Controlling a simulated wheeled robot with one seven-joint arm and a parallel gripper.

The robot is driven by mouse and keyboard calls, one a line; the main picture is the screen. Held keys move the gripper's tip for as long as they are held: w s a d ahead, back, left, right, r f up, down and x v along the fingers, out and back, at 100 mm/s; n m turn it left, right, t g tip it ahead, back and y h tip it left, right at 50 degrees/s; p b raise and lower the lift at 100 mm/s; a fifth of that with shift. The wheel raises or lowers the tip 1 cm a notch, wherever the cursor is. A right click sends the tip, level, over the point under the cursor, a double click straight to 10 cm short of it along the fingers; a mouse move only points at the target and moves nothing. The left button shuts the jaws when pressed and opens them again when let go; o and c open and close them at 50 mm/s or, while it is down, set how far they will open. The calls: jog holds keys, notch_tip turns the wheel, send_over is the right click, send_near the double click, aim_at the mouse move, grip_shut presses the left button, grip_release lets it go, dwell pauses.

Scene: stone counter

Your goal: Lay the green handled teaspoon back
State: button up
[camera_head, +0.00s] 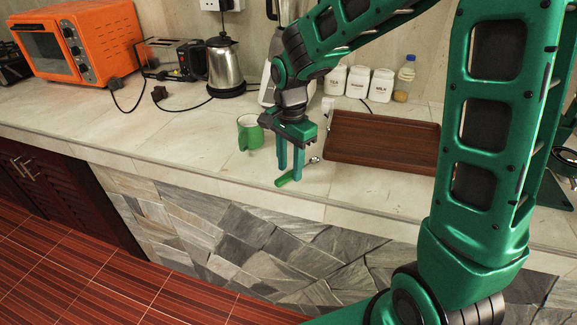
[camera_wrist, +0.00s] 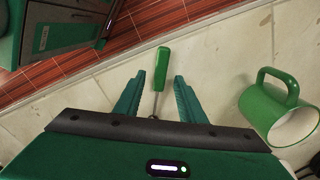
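The teaspoon has a green handle (camera_head: 284,180) and a metal bowl (camera_head: 314,160). It appears to lie on the stone counter near its front edge. In the wrist view the green handle (camera_wrist: 162,62) points away from my gripper, and the metal neck runs back under the gripper body, which hides the bowl. My gripper (camera_head: 290,173) points down over the spoon with its fingers apart. In the wrist view the fingers (camera_wrist: 157,84) stand on either side of the spoon with gaps between, not closed on it.
A brown wooden tray (camera_head: 385,160) lies to the right. A kettle (camera_head: 225,68), toaster, orange oven and white jars stand behind. The counter's left front is clear.

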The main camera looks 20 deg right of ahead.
notch_tip(320, 180, up, 9)
jog(key=s+d+r+n, duration=0.1)
jog(key=s+d+r, duration=0.1)
jog(key=s+d, duration=0.45)
jog(key=s+d+f+n, duration=0.2)
jog(key=s+d+n, duration=0.1)
jog(key=s+d, duration=0.4)
jog(key=s+d+f+n, duration=0.2)
jog(key=s+d, duration=0.5)
jog(key=s, duration=0.6)
jog(key=shift+d+f+n, duration=0.15)
jog(key=shift+d+n, duration=0.05)
jog(key=shift+n, duration=0.2)
